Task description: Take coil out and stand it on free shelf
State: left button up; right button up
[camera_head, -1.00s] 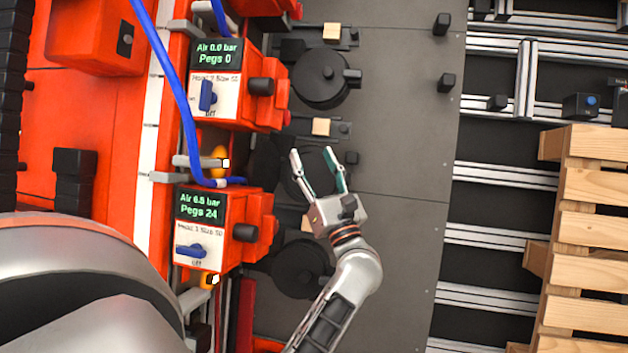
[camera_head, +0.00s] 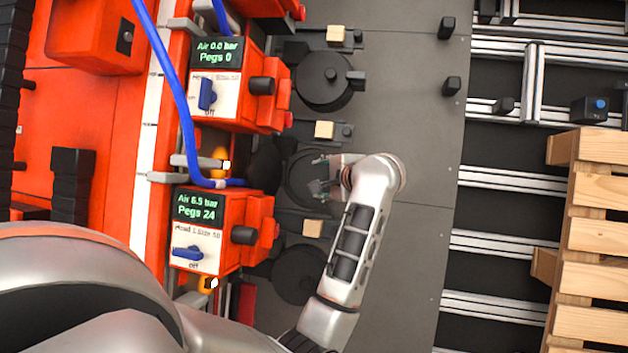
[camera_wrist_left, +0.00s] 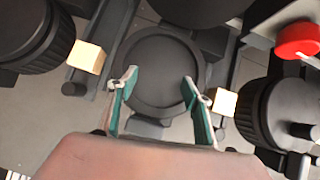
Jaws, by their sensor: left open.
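My left gripper (camera_head: 319,175) is open and empty over a round dark disc (camera_head: 297,178) between two wooden blocks. In the left wrist view the gripper's two teal-lined fingers (camera_wrist_left: 160,76) stand apart over the near part of the same disc (camera_wrist_left: 160,65), which has a raised rim. I cannot tell whether the fingers touch it, or whether it is the coil or an empty seat. A dark drum with a knob (camera_head: 323,92) sits above it in the head view, and another dark drum (camera_head: 298,277) below. No free shelf can be made out. My right gripper is out of view.
Two orange heads stand left of the discs, with displays reading Pegs 0 (camera_head: 217,52) and Pegs 24 (camera_head: 199,207). A blue hose (camera_head: 183,115) runs beside them. Small wooden blocks (camera_head: 324,129) sit between the discs. The grey plate (camera_head: 410,130) is largely clear; a pallet (camera_head: 598,190) stands right.

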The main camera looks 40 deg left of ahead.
aim_at(314, 178)
pick_arm(q)
jog(key=x, duration=0.3)
jog(key=shift+w+a+f, duration=0.1)
jog(key=shift+a+f, duration=0.05)
jog(key=shift+a, duration=0.05)
jog(key=c, duration=1.1)
